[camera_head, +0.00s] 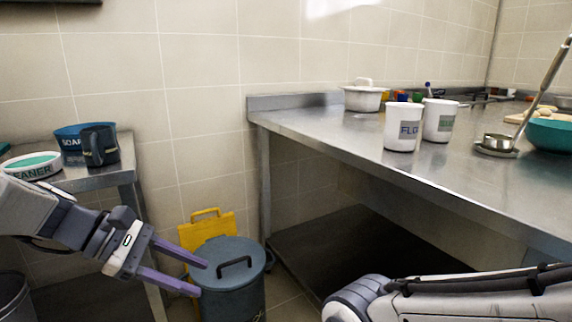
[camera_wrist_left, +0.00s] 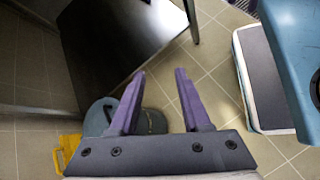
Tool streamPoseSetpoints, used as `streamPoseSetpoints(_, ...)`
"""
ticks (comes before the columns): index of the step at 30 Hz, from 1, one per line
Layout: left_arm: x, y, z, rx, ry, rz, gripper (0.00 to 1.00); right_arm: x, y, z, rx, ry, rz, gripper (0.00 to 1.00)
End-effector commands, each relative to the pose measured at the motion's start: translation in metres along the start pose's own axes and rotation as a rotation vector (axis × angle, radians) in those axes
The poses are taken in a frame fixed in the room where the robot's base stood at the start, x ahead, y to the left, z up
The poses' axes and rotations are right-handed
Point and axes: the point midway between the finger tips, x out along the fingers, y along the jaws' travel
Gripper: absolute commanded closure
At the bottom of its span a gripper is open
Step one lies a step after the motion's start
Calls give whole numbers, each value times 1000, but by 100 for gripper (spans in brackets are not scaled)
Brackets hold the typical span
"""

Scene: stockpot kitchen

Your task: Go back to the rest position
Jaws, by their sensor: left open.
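My left gripper (camera_head: 203,278) comes in from the left in the head view. Its two purple fingers are apart with nothing between them. It appears in front of and above a blue-grey lidded bin (camera_head: 234,272). In the left wrist view the open fingers (camera_wrist_left: 158,92) point out over the tiled floor, with the bin's lid (camera_wrist_left: 97,118) partly hidden behind the left finger. My right arm lies across the lower right of the head view; its gripper is not in the picture.
A steel counter (camera_head: 330,125) holds two white containers (camera_head: 404,128) (camera_head: 439,120), a white lidded pot (camera_head: 363,96) and a teal bowl (camera_head: 550,134). A side table at left carries a blue tub (camera_head: 70,136) and a dark mug (camera_head: 99,146). A yellow object (camera_head: 204,232) stands behind the bin.

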Motion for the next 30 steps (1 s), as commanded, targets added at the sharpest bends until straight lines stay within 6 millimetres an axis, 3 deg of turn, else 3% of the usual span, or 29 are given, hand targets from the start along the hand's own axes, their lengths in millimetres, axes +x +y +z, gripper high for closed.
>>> streamPoseSetpoints(1, 24, -16, 12, 108, 25, -100, 53, -1, 0, 0, 0, 0, 0, 48)
streamPoseSetpoints(6, 76, -74, 28, 502, 111, -386, 53, -3, 0, 0, 0, 0, 0, 48)
streamPoseSetpoints(12, 107, -133, 32, 1033, 155, -672, 53, -5, 0, 0, 0, 0, 0, 48)
streamPoseSetpoints(15, 114, -152, 32, 1270, 155, -770, 53, -6, 0, 0, 0, 0, 0, 48)
streamPoseSetpoints(27, 131, -189, 35, 1957, 93, -971, 53, -8, -1, 0, 0, 0, 0, 48)
streamPoseSetpoints(30, 114, -180, 52, 1951, 97, -969, 53, -34, -2, -2, 0, 0, 0, 48)
